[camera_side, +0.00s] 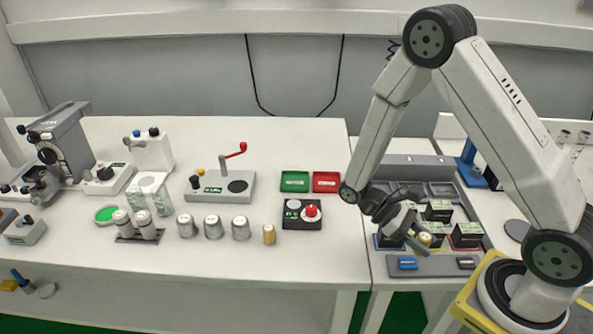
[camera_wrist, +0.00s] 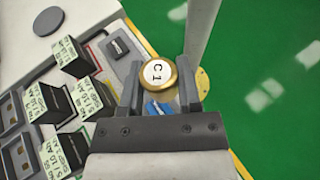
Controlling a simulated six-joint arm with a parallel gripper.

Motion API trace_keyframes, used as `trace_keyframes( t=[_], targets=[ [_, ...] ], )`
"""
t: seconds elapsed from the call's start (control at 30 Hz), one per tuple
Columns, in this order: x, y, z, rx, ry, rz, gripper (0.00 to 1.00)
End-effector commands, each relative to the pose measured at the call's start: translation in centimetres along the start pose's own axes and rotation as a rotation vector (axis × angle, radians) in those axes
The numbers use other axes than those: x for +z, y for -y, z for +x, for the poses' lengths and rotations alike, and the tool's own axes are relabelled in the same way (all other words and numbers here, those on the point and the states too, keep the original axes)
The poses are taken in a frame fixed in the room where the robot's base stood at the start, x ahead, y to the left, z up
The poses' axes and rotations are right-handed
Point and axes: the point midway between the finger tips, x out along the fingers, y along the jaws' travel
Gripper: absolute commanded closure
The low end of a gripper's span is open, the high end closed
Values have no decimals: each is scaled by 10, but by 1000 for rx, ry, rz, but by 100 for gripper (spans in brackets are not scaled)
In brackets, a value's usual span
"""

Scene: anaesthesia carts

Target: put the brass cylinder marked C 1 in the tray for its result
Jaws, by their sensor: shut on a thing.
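The brass cylinder marked C 1 (camera_wrist: 158,73) is between the jaws of my gripper (camera_wrist: 159,88), its white marked end facing the wrist camera. In the side view my gripper (camera_side: 417,236) is shut on the brass cylinder (camera_side: 425,238) over the front part of the grey rack at the right; the jaws partly hide it. A green tray (camera_side: 294,188) and a red tray (camera_side: 326,188) lie side by side on the white table, left of my arm. Both look empty, and their labels are too small to read.
Black blocks with pale labels (camera_side: 438,208) stand in the grey rack (camera_side: 440,265) around my gripper. Another brass cylinder (camera_side: 269,235) and several silver ones (camera_side: 213,228) stand farther left.

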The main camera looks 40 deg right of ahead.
Motion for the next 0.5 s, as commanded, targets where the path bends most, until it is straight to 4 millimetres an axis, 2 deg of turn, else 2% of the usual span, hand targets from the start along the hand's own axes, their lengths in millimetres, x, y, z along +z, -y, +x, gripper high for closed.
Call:
trace_keyframes(
  t=[0.27, 0.5],
  targets=[
    [1, -38, -8, 307, -1, -127, 100],
    [0, -68, -26, 565, -2, -233, 100]
  ],
)
